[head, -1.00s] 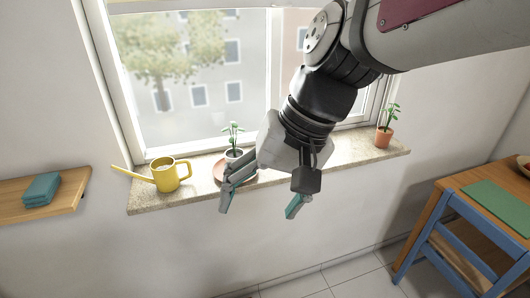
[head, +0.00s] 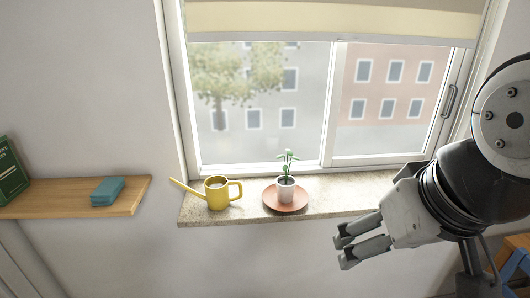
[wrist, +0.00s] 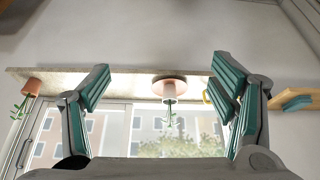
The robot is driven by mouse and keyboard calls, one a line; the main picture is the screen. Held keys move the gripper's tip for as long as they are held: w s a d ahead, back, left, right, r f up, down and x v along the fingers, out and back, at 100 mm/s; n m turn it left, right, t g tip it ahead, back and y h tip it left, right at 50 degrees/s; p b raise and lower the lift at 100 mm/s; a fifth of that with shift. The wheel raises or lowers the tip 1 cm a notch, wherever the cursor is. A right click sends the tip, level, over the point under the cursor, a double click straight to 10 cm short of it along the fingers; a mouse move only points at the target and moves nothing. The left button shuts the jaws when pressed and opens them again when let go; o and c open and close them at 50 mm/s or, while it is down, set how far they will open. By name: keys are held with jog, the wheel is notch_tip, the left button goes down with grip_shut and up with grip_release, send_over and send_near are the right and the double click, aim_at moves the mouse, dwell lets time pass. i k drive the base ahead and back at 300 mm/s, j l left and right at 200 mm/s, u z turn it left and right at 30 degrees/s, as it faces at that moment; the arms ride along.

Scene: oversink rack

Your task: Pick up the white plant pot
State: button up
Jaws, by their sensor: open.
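The white plant pot (head: 286,193) holds a small green plant and stands upright on a terracotta saucer (head: 271,204) on the window sill. My gripper (head: 342,252) is open and empty, to the right of the pot and lower in the head view, apart from it. In the wrist view the scene is upside down. There the white pot (wrist: 169,91) and its saucer (wrist: 183,85) show between my two spread fingers, some distance beyond them.
A yellow watering can (head: 217,196) stands on the stone sill (head: 240,214) left of the saucer. A wooden shelf (head: 132,198) with folded teal cloths (head: 107,191) is further left. A terracotta pot (wrist: 33,87) with a plant is at the sill's other end.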

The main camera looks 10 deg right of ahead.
aim_at(286, 184)
jog(key=i+l, duration=0.3)
jog(key=i, duration=0.2)
jog(key=i+l, duration=0.3)
jog(key=i, duration=0.15)
